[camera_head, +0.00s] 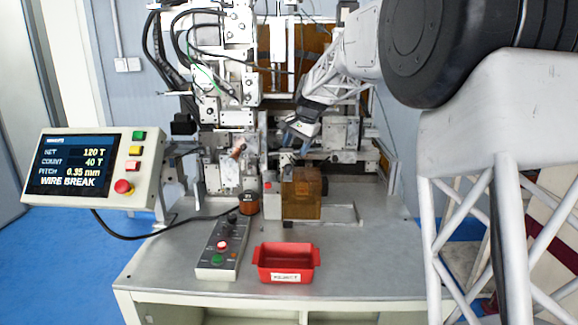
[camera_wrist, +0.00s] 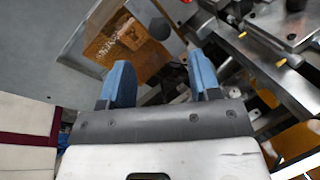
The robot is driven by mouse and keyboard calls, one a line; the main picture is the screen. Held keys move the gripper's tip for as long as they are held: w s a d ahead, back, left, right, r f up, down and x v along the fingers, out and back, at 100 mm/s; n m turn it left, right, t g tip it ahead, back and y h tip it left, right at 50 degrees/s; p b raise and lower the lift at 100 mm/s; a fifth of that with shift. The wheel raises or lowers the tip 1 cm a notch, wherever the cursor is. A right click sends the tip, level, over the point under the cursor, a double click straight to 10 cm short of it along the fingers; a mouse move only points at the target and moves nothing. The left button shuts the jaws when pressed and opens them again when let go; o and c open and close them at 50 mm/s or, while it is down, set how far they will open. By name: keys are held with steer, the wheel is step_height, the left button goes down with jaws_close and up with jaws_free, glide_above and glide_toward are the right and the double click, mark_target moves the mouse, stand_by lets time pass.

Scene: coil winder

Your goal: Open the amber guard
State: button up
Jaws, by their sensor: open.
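The amber guard (camera_head: 302,205) is a translucent orange-brown box low on the front of the winder, right of a small white block. It looks closed in the head view, though I cannot see its far side. In the wrist view the amber guard (camera_wrist: 120,42) lies ahead of my fingers, with a dark round knob (camera_wrist: 160,28) at its right edge. My gripper (camera_head: 300,134) is above the guard in the head view. Its two blue fingers (camera_wrist: 162,80) are apart, with nothing between them, and do not appear to touch the guard.
The winder's metal plates and rods (camera_wrist: 285,60) are close to the right finger. A red tray (camera_head: 286,277) and a grey button box (camera_head: 218,262) stand on the table's front. The screen (camera_head: 72,167) reads "WIRE BREAK".

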mark_target(289, 165)
steer(key=shift+x, duration=3.9)
steer(key=shift+d, duration=0.1)
jaws_close()
